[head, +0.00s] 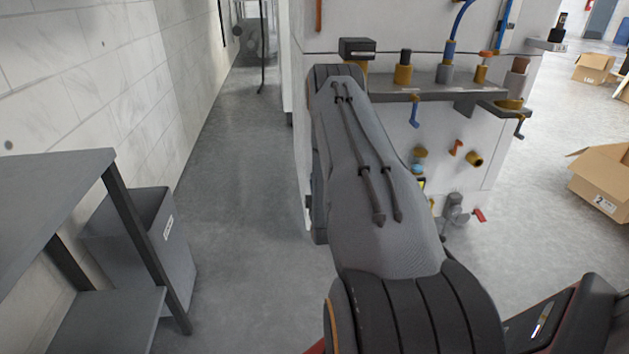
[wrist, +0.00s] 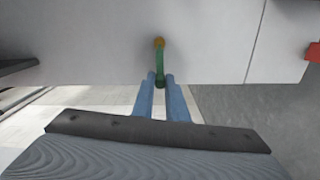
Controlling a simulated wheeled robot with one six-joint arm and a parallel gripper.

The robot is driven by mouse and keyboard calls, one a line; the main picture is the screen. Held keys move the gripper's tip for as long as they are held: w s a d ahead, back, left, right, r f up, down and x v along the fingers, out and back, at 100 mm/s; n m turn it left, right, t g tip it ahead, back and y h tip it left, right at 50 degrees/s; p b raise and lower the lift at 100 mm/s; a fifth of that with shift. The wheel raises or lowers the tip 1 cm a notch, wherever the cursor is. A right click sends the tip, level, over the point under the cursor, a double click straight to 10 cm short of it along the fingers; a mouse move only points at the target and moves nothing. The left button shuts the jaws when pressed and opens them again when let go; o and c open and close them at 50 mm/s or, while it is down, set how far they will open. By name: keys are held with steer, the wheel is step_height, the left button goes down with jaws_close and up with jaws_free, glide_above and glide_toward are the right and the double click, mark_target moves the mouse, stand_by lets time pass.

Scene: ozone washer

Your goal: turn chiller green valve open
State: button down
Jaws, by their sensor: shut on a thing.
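In the wrist view, the green valve handle (wrist: 160,66) hangs down from a small brass fitting (wrist: 159,42) on the pale panel (wrist: 90,45). My gripper (wrist: 162,82) has two blue fingers, one on each side of the handle's lower end, and is shut on it. The handle points nearly straight down in this view. In the head view my arm covers the green valve, and the fingers are hidden.
The white machine (head: 455,140) has a grey shelf (head: 440,84) with several fittings and a blue-handled valve (head: 414,113). A grey bin (head: 150,240) and a table (head: 50,190) stand at left. Cardboard boxes (head: 603,180) lie at right. The aisle floor (head: 235,150) is clear.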

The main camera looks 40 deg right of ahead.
steer(key=shift+f, duration=0.1)
stand_by(0.4)
steer(key=c, duration=1.7)
jaws_free()
steer(key=shift+c, duration=0.2)
steer(key=p+v, duration=0.1)
steer(key=v, duration=0.7)
steer(key=shift+p, duration=0.4)
steer(key=shift+w, duration=0.1)
